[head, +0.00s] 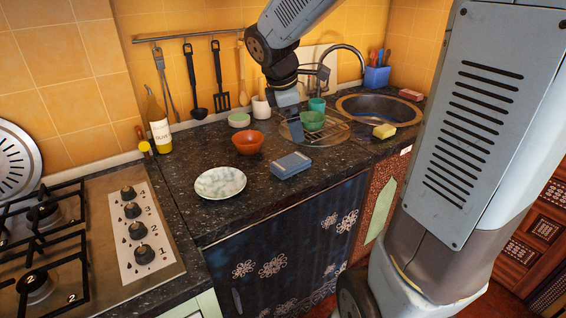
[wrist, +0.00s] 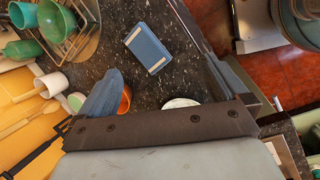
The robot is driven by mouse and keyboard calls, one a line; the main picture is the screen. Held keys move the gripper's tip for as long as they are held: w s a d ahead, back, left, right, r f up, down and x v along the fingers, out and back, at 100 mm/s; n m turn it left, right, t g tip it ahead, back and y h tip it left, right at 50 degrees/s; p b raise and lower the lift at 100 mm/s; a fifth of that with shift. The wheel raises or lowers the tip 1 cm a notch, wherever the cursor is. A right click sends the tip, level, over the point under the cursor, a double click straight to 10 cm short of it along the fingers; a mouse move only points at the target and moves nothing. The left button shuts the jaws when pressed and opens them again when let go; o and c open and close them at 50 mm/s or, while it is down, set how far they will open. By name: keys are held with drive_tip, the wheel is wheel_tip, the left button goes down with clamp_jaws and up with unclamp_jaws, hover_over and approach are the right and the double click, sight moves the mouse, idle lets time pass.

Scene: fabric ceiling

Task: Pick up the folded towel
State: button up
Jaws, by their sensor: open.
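The folded towel (head: 291,165) is a small blue-grey rectangular block with a pale edge. It lies flat on the dark speckled counter, right of the white plate. In the wrist view the towel (wrist: 149,48) shows at upper middle, beyond the gripper base and between the lines of the two fingers. My gripper (head: 296,122) is open and empty, pointing down above the counter. In the head view it appears behind the towel, near the green bowls, and apart from the towel.
A marbled plate (head: 220,182) and an orange bowl (head: 248,142) stand left of the towel. Green bowl (head: 312,120) and a wire rack lie behind it, near the sink (head: 377,108). A yellow sponge (head: 384,131) is to the right. The counter just around the towel is clear.

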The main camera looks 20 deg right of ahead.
drive_tip(key=w+a+f+n, duration=0.2)
drive_tip(key=w+f+n, duration=0.4)
drive_tip(key=w, duration=0.1)
hover_over(291, 161)
drive_tip(key=a, duration=0.2)
drive_tip(key=shift+n+g+h, duration=0.3)
drive_tip(key=shift+n+g, duration=0.1)
drive_tip(key=f, duration=0.7)
drive_tip(key=shift+s+f, duration=0.3)
drive_tip(key=shift+f, duration=0.05)
drive_tip(key=shift+x, duration=2.65)
drive_tip(key=shift+s, duration=0.15)
drive_tip(key=shift+c, duration=0.5)
drive_tip(key=c, duration=0.9)
